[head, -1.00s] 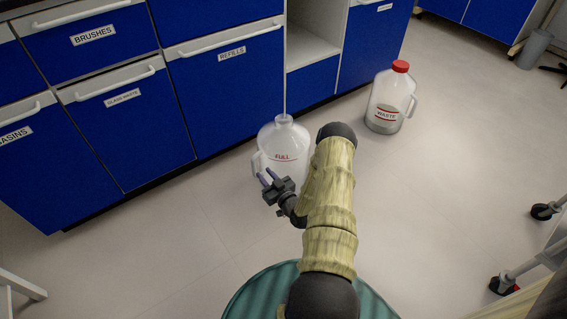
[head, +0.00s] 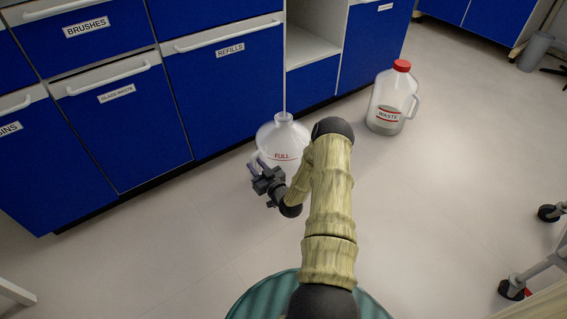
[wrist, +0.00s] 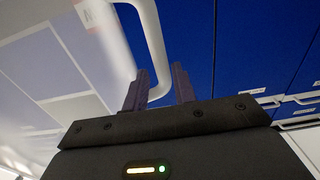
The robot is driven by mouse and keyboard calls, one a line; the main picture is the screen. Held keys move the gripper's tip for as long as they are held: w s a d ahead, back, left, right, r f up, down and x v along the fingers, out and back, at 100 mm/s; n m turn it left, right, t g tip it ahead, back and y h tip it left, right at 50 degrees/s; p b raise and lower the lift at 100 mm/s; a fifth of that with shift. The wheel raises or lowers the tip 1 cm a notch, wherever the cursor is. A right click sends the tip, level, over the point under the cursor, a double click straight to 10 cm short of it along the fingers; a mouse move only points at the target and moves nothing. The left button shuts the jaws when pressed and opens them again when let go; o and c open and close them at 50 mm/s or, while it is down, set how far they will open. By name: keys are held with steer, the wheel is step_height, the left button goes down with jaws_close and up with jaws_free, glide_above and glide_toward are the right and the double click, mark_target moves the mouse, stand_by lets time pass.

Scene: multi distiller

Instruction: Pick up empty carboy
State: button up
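The clear, uncapped carboy (head: 283,133) with a red "FULL" mark stands upright on the floor before the blue cabinets; it looks empty. Its looped handle (head: 255,160) is on its left side, partly behind my fingers. My gripper (head: 255,168) is at that handle, with fingers apart. In the wrist view, the carboy wall (wrist: 75,60) fills the left, and the pale handle (wrist: 155,45) curves down to between my two open fingers (wrist: 160,72). Contact cannot be told. My arm hides part of the carboy's right side.
A red-capped "WASTE" jug (head: 390,105) with grey liquid stands to the right. Blue cabinets (head: 225,90) stand close behind the carboy. Wheeled legs (head: 530,275) are at the lower right. The floor (head: 170,235) at left front is clear.

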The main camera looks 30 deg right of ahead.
steer(key=shift+w+a, duration=0.1)
steer(key=shift+a, duration=0.1)
stand_by(0.3)
jaws_close()
steer(key=shift+d+r, duration=0.15)
stand_by(1.1)
